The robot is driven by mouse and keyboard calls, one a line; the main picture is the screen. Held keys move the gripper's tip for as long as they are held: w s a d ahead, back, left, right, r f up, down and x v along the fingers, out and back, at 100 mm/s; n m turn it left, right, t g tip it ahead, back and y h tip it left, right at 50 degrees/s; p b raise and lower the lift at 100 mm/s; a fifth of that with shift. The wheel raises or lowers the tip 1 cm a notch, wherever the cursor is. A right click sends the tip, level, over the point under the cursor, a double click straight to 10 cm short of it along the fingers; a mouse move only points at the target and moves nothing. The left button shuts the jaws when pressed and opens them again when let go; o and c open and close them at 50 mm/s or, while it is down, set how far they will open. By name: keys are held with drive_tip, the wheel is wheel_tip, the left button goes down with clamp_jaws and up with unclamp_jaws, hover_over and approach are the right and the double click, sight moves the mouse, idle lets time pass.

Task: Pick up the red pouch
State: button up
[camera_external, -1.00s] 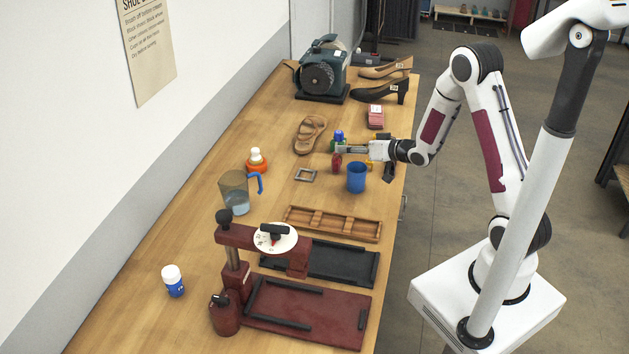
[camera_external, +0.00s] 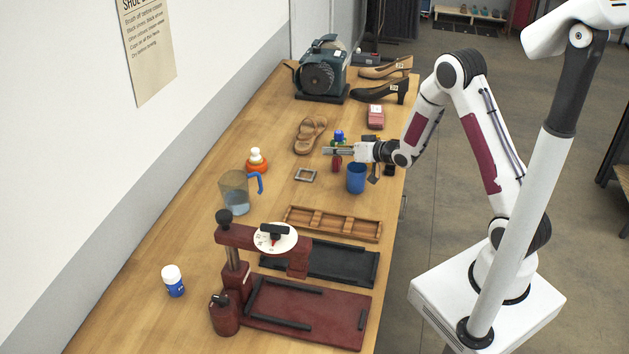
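A small pinkish-red item with a pale label (camera_external: 375,117) lies near the right edge of the workbench, in front of the black shoe; it may be the red pouch. A smaller dark red object (camera_external: 336,165) stands on the bench left of the blue cup, partly hidden under my gripper; I cannot tell what it is. My gripper (camera_external: 327,151) points left over the bench, just above and behind the blue cup, apart from the pinkish-red item. Its fingers are too small to tell whether they are open.
The blue cup (camera_external: 356,179), a blue-topped item (camera_external: 339,136), a sandal (camera_external: 310,134) and a metal frame (camera_external: 305,174) lie around my gripper. A wooden tray (camera_external: 331,224), jug (camera_external: 234,191) and dark red press (camera_external: 246,234) are nearer the camera.

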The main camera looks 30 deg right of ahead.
drive_tip(key=shift+c, duration=0.5)
drive_tip(key=c, duration=0.9)
drive_tip(key=shift+c, duration=0.2)
drive_tip(key=shift+r, duration=0.1)
wheel_tip(320, 180, up, 10)
drive_tip(key=shift+c, duration=0.2)
